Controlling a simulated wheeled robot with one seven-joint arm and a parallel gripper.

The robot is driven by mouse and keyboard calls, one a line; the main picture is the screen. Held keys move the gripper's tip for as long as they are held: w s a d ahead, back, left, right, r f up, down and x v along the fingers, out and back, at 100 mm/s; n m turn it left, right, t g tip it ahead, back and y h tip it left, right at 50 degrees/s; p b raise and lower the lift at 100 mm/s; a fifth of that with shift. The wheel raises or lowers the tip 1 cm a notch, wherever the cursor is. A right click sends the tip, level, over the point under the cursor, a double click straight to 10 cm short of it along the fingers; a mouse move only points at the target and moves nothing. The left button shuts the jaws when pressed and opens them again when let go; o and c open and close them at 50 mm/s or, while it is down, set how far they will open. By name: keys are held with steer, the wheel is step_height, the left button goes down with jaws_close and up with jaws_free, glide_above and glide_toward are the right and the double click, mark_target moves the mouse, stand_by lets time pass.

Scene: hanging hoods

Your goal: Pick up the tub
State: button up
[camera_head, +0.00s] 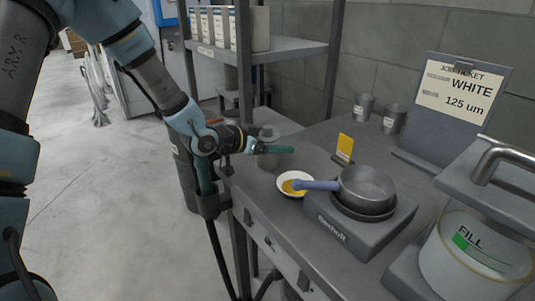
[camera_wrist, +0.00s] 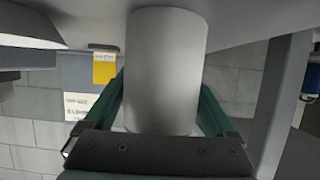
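The tub is a plain pale grey cylinder (camera_wrist: 165,65) that fills the middle of the wrist view. In the head view, a grey container (camera_head: 267,161) at the table's far left corner shows partly behind my gripper (camera_head: 280,150). In the wrist view my gripper (camera_wrist: 163,110) has its two green fingers spread, one on each side of the tub. The fingers look close to its sides; whether they touch cannot be told. The tub appears upright at the table, with no visible lift.
A FILL bucket (camera_head: 465,265) stands front right. A shelf (camera_head: 285,50) rises behind.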

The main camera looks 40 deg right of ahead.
steer(key=c, duration=0.6)
steer(key=shift+r, duration=0.1)
steer(key=shift+c, duration=0.2)
